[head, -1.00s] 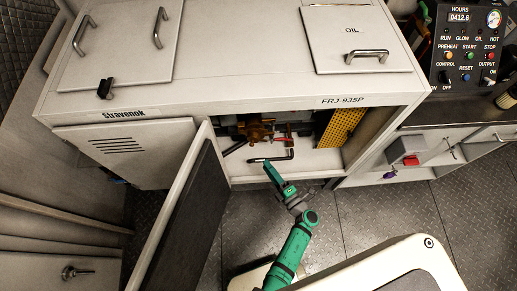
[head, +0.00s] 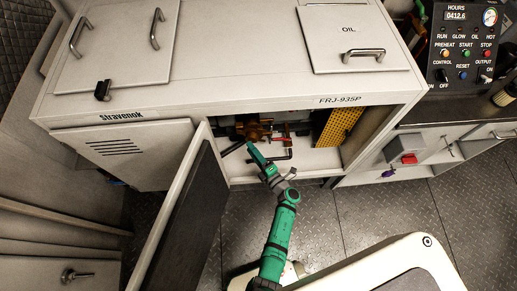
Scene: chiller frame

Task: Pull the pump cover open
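No part is labelled as the pump cover. A hinged door (head: 188,222) with a pale edge and dark inner lining stands swung open at the front of the cabinet marked FRJ-935P (head: 255,108). Behind it, the open bay shows a brass-coloured pump-like part (head: 253,131), red-handled fittings and a dark bent pipe or handle (head: 275,157). My green gripper (head: 253,147) reaches up into the mouth of the bay, right of the door's edge and apart from it. It overlaps the dark bent bar in the picture; contact cannot be told. Its fingers are too small to read.
A yellow perforated panel (head: 336,127) stands at the bay's right side. A vented panel (head: 122,150) is left of the door. A control panel (head: 466,48) is at upper right. A pale rounded frame (head: 372,262) fills the lower right. Metal floor (head: 330,210) is clear right of my arm.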

